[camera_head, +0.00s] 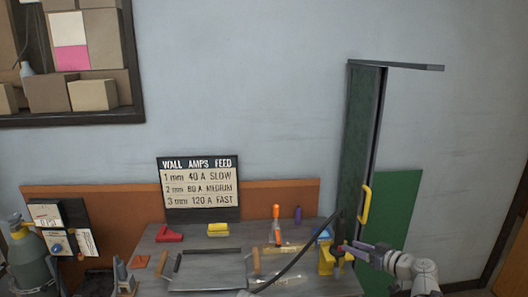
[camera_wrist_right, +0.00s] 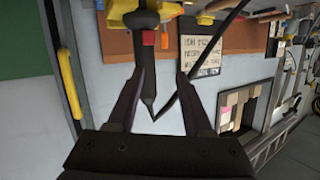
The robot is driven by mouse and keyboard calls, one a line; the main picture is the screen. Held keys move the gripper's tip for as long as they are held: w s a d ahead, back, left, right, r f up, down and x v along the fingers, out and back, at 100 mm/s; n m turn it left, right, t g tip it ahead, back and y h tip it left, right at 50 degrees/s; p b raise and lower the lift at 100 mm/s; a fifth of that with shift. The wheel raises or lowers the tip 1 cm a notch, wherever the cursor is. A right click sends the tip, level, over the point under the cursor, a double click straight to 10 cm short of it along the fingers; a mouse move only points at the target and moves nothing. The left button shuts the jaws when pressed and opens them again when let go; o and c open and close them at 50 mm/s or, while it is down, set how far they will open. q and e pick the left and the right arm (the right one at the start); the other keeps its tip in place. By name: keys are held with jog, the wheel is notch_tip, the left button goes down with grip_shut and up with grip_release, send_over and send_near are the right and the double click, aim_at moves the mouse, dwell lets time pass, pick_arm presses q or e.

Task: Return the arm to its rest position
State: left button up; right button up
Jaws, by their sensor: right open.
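My right gripper (camera_head: 350,249) is at the right end of the workbench in the head view, with my pale arm behind it at the lower right. In the right wrist view its two dark fingers (camera_wrist_right: 161,74) are spread apart. A dark torch-like tool (camera_wrist_right: 148,42) with a red button lies between and beyond the fingers, its pointed end towards the palm. I cannot tell whether a finger touches it. In the head view the tool (camera_head: 339,232) stands at a yellow holder (camera_head: 326,259). My left gripper is not in view.
A black cable (camera_head: 296,259) arcs over the bench (camera_head: 205,245). A tray (camera_head: 207,270), a red magnet-like piece (camera_head: 168,234) and a yellow block (camera_head: 217,229) lie there. A green door or screen with a yellow handle (camera_head: 365,206) rises close to my right gripper.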

jog(key=s+a+f+g+p, duration=0.1)
jog(key=s+a+f+g, duration=0.15)
jog(key=a, duration=0.35)
jog(key=s+a+f+n+g+p, duration=0.1)
jog(key=s+a+f+g, duration=0.2)
jog(key=a, duration=0.4)
jog(key=s+a+f+g+p, duration=0.1)
jog(key=s+a+g, duration=0.2)
jog(key=s+a, duration=0.25)
jog(key=s+a+f+m+g+h+p, duration=0.1)
jog(key=s+a+g+h+p, duration=0.1)
jog(key=s+h, duration=0.2)
jog(key=s+a+f+m+g+h+p, duration=0.1)
jog(key=s+h, duration=0.4)
jog(key=s, duration=0.6)
jog(key=shift+a+g+p, duration=0.35)
jog(key=shift+a+g, duration=0.25)
jog(key=shift+g, duration=0.05)
